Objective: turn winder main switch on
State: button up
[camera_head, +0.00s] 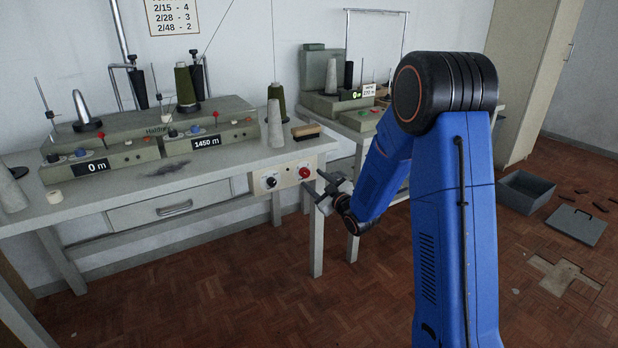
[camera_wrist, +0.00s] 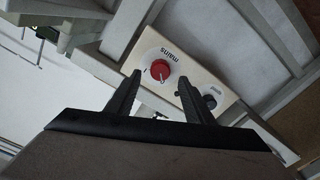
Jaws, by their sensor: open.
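The winder (camera_head: 150,130) is a grey-green machine on the table, with displays reading 0 m and 1450 m. A cream switch panel (camera_head: 287,179) on the table's front carries a red round switch (camera_head: 304,172) and a black knob (camera_head: 270,182). In the wrist view the red switch (camera_wrist: 160,70), beside the word "mains", shows between the fingertips; its white pointer mark is hard to read. The black knob (camera_wrist: 208,101) is partly behind one finger. My gripper (camera_head: 322,186) is open and empty, just in front of the panel. I cannot tell whether it touches the switch.
Yarn cones (camera_head: 276,124) and a wooden brush (camera_head: 306,132) are on the table above the panel. A second machine (camera_head: 335,103) stands on another table behind my arm. A grey crate (camera_head: 526,192) and its lid (camera_head: 575,226) are on the floor at right. The floor before the table is clear.

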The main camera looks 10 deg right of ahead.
aim_at(307, 174)
jog(key=shift+x, duration=2.1)
jog(key=c, duration=1)
